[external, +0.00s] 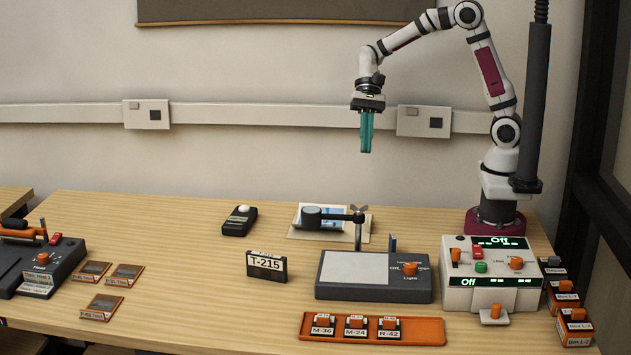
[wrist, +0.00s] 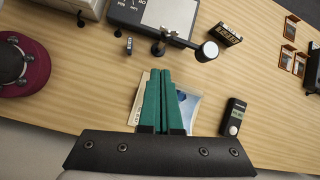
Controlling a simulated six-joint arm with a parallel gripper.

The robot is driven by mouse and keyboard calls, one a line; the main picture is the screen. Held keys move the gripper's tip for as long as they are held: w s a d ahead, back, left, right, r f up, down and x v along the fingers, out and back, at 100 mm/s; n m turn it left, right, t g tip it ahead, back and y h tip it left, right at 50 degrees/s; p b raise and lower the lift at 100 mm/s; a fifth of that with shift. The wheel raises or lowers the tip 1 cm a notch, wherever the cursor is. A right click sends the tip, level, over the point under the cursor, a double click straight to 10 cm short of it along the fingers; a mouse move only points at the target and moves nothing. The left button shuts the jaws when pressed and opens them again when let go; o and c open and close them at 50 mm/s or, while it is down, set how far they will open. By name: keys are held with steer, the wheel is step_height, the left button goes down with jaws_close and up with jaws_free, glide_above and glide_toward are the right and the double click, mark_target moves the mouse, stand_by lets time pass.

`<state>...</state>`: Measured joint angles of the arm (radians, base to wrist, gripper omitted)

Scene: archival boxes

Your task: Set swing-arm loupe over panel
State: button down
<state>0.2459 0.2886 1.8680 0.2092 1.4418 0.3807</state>
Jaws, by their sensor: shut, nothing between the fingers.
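The swing-arm loupe (external: 312,216) is a dark round head on a horizontal arm, carried by an upright post with a wing knob at the back of a grey light panel box. The panel (external: 345,270) has a pale top and an orange Light knob. In the external view the loupe head appears at the panel's back left. In the wrist view the loupe head (wrist: 207,51) sits off to the side of the panel (wrist: 160,16), not over its pale top. My gripper (external: 366,151) is shut and empty, high above the table behind the loupe; its green fingers show in the wrist view (wrist: 164,72).
An orange tray (external: 425,331) with labelled slides lies in front of the panel. A control box (external: 492,272) stands right, a T-215 block (external: 267,266) left. A picture on a sheet (external: 345,232) lies behind the loupe, a handheld meter (external: 239,220) farther left. Table between them is clear.

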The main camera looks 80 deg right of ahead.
mark_target(333, 219)
steer(key=w+d+f+m+t+y, duration=0.1)
steer(key=w+d+f+m+y, duration=0.1)
steer(key=w, duration=0.7)
step_height(333, 219, down, 3)
steer(key=d+m, duration=0.1)
steer(key=m, duration=0.1)
steer(key=shift+w+d+m, duration=0.15)
steer(key=shift+d+m, duration=0.1)
steer(key=shift+m, duration=0.05)
steer(key=shift+f, duration=0.1)
steer(key=a+r+x, duration=0.2)
steer(key=x, duration=1)
steer(key=shift+w+a+f, duration=0.25)
steer(key=shift+w+a, duration=0.1)
steer(key=shift+w, duration=0.05)
